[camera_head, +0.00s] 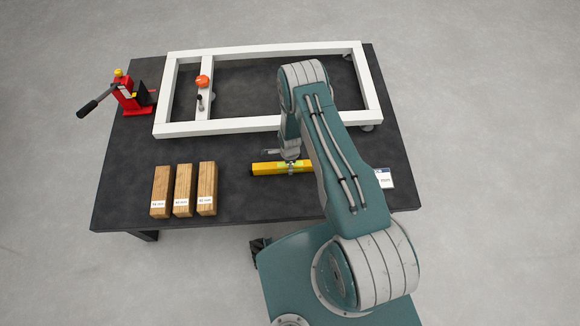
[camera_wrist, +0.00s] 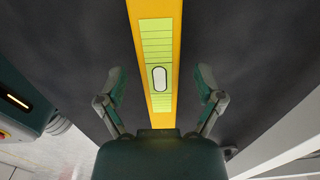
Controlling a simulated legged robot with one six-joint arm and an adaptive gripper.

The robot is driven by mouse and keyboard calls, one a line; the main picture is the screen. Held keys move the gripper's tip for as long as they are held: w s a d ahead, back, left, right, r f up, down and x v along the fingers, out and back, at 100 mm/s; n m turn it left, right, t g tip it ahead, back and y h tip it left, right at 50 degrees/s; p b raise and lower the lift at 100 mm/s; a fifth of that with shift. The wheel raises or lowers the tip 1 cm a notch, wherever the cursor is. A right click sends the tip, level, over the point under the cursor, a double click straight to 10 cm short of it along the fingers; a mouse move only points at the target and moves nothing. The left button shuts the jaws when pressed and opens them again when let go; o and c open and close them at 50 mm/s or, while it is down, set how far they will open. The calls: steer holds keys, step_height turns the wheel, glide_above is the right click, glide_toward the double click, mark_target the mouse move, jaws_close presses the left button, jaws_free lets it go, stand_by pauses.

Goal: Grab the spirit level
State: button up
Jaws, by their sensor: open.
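A yellow spirit level (camera_head: 266,168) lies on the dark table, its right part hidden behind my arm in the head view. In the wrist view the spirit level (camera_wrist: 174,40) runs up the middle of the picture, with a green label and a pale vial. My gripper (camera_wrist: 162,85) is open around it, one finger on each side with a gap to both edges. In the head view my gripper (camera_head: 292,168) is right over the level and partly hidden by my arm.
The dark table (camera_head: 240,210) carries a white frame (camera_head: 220,126) behind the level. Several items stand around: three wooden blocks (camera_head: 183,190) on the left, a red jack (camera_head: 128,97) at the back left, an orange knob (camera_head: 202,81), and a white card (camera_head: 384,178) on the right.

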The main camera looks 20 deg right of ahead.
steer(key=shift+f, duration=0.5)
jaws_close()
steer(key=shift+r, duration=0.1)
